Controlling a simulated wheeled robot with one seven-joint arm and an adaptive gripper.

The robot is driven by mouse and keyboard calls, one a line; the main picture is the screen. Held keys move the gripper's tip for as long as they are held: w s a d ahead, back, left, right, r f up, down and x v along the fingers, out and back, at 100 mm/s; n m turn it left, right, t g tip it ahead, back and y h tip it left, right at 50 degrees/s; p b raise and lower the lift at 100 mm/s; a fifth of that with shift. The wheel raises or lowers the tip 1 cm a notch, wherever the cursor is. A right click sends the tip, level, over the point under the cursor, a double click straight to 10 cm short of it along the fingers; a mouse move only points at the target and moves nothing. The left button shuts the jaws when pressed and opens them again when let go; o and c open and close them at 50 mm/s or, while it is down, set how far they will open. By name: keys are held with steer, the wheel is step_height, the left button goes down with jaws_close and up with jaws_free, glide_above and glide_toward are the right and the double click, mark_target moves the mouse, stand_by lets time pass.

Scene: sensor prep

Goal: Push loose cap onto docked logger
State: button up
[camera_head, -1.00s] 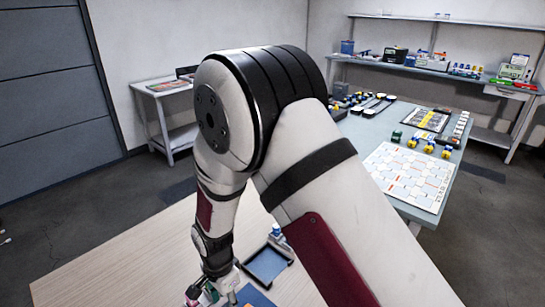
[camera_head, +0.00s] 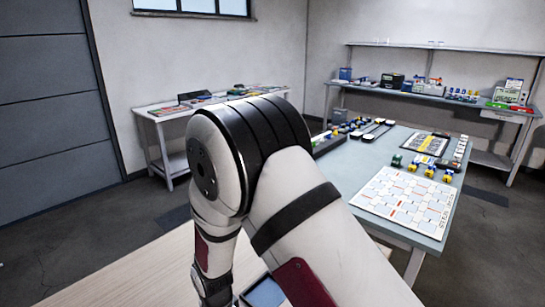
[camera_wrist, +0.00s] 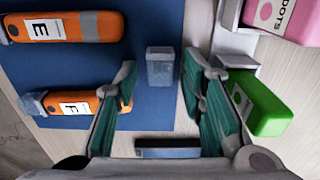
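In the wrist view, a small translucent grey-blue cap (camera_wrist: 160,68) sits on a blue mat (camera_wrist: 150,112). My gripper (camera_wrist: 160,78) is open, with its teal fingers on either side of the cap and gaps between. A green logger (camera_wrist: 262,108) lies to the right by a grey-white holder (camera_wrist: 235,62); my right finger partly hides it. A pink logger marked DOTS (camera_wrist: 285,20) is at the upper right by a white holder (camera_wrist: 232,15). I cannot tell how firmly either is seated. In the head view my gripper is below the frame.
Orange loggers marked E (camera_wrist: 75,27) and F (camera_wrist: 72,104) lie at the left of the mat; F has a translucent cap on its left end. A dark tray-like edge (camera_wrist: 168,148) lies below. A blue-grey table (camera_head: 365,170) with a printed sheet stands right.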

steer(key=shift+c, duration=0.3)
steer(key=c, duration=0.7)
steer(key=shift+c, duration=0.2)
steer(key=shift+r+p, duration=1.4)
steer(key=shift+r, duration=1.1)
